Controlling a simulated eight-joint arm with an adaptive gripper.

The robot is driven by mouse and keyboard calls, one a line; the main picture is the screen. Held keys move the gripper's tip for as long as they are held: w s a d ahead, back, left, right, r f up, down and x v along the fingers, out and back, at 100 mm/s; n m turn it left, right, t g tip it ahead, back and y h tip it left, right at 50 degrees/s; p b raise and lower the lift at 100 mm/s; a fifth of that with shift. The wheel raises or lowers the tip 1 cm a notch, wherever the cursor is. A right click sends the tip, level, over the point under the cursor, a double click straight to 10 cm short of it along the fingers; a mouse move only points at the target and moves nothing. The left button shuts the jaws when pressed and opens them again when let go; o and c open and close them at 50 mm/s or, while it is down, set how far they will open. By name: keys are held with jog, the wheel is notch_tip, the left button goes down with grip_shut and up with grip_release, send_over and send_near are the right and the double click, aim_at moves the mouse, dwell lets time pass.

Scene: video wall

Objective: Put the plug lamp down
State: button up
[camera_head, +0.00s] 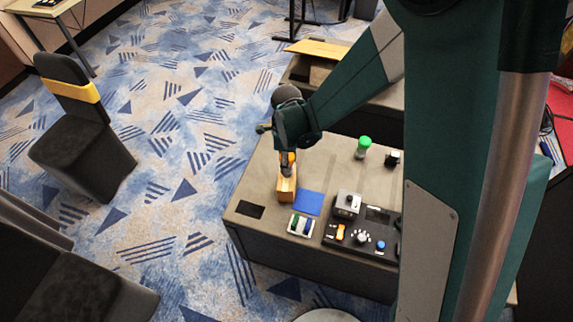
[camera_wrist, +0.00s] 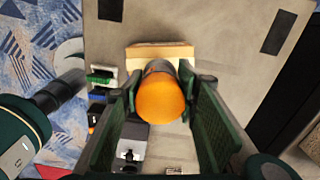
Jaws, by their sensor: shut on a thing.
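The plug lamp has an orange domed top and a grey body. In the wrist view the lamp (camera_wrist: 161,99) sits between the two green fingers of my gripper (camera_wrist: 160,88), which is shut on it. In the head view my gripper (camera_head: 287,168) points down over the left part of the grey table, and only a little of the orange lamp (camera_head: 291,157) shows. A wooden block (camera_head: 286,190) stands directly below the gripper; it also shows beyond the lamp in the wrist view (camera_wrist: 150,52). I cannot tell whether the lamp touches the block.
The grey table (camera_head: 262,175) also holds a blue square (camera_head: 308,203), a small tray (camera_head: 300,225) of coloured pieces, a black control panel (camera_head: 345,245) with knobs, and a green-topped jar (camera_head: 363,146). Bare tabletop lies left of the block. A dark chair (camera_head: 80,150) stands further left.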

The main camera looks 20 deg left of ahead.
jog(key=shift+f, duration=0.75)
jog(key=shift+f, duration=0.15)
jog(key=o, duration=0.9)
jog(key=shift+r, duration=0.25)
jog(key=shift+r, duration=5.9)
